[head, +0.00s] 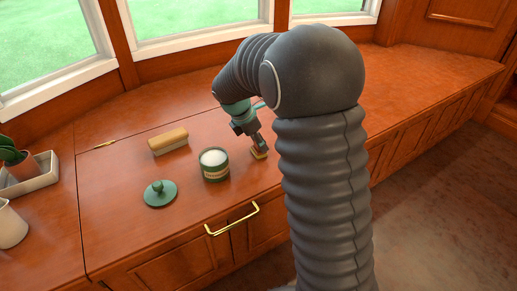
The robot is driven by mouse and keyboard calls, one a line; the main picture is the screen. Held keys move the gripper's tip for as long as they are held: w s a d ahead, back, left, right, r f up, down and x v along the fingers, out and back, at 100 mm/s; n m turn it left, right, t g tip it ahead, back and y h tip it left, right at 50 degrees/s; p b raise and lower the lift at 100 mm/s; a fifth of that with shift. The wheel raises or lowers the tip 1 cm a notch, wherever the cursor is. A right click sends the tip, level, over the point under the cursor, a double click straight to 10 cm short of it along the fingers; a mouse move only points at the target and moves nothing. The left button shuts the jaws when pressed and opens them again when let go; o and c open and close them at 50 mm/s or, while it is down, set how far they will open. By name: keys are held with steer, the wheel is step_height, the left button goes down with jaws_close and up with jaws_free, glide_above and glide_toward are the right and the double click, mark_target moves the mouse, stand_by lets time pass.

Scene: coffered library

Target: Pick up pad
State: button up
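A small tan pad (261,154) lies on the wooden window-seat top, right of the green tin. My gripper (257,144) points down at it from above, its fingertips at or very close to the pad. The fingers are small and partly merge with the pad in this view, so I cannot tell whether they are open or closed on it. My own arm stands in front, just right of the pad.
An open green tin (215,173) with white contents stands left of the pad. A green knobbed lid (160,193) and a tan-topped brush-like block (168,141) lie further left. A potted plant (14,160) in a white tray and a white jug (11,226) stand at far left. The right-hand top is clear.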

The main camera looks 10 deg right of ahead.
steer(key=shift+r, duration=0.1)
step_height(320, 180, up, 4)
steer(key=shift+f, duration=0.1)
steer(key=s+d+r, duration=0.6)
steer(key=d+r, duration=0.1)
steer(key=d, duration=0.2)
steer(key=shift+s+d+p, duration=0.25)
steer(key=shift+d+p, duration=0.1)
steer(key=o, duration=0.6)
steer(key=c, duration=0.4)
steer(key=shift+c, duration=0.2)
